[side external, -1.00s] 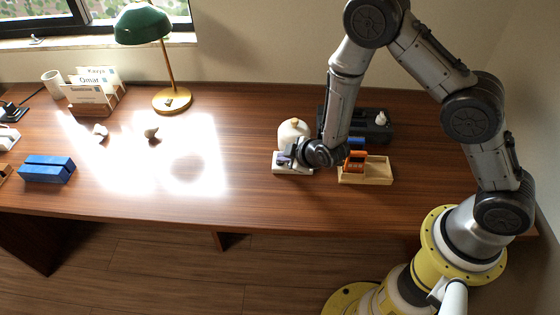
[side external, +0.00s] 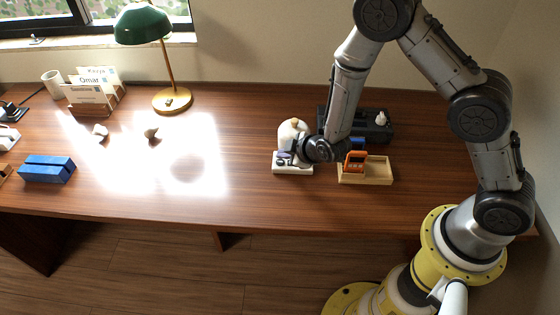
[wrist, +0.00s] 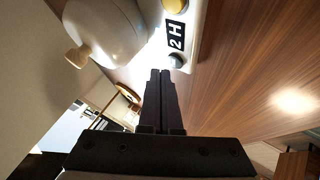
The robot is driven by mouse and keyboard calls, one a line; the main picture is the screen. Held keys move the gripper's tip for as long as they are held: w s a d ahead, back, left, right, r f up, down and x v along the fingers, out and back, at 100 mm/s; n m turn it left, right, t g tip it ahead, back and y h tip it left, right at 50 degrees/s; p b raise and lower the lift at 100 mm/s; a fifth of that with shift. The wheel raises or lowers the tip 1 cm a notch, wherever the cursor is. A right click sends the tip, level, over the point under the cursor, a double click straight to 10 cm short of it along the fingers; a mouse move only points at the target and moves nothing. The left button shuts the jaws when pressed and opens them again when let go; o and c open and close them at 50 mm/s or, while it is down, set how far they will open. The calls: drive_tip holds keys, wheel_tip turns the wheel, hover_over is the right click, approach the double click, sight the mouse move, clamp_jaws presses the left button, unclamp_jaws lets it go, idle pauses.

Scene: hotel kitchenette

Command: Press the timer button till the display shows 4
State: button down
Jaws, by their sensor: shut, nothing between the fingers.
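The timer (side external: 292,169) is a white box on the desk, left of the wooden tray. In the wrist view its black display (wrist: 175,36) reads "2 H". A grey round button (wrist: 177,61) sits at one end of the display and a yellow button (wrist: 174,5) at the other. My gripper (wrist: 161,71) is shut and empty, its fingertips close beside the grey button; I cannot tell whether they touch it. In the side view my gripper (side external: 289,154) is over the timer and hides part of its top.
A cream rounded pot (side external: 292,131) stands right behind the timer. A wooden tray (side external: 378,171) with an orange item (side external: 355,162) is to the right, with a black box (side external: 376,129) behind. A green lamp (side external: 143,25) and blue block (side external: 47,169) are left. The front desk is clear.

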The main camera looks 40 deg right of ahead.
sight(284, 163)
drive_tip(key=shift+r, duration=2.5)
idle(0.8)
drive_tip(key=shift+f, duration=0.3)
drive_tip(key=shift+w+r+g, duration=0.1)
drive_tip(key=shift+r+g, duration=0.2)
drive_tip(key=shift+r, duration=0.05)
wheel_tip(284, 163, up, 4)
drive_tip(key=shift+f, duration=0.1)
drive_tip(key=shift+f, duration=0.1)
drive_tip(key=shift+f, duration=4.35)
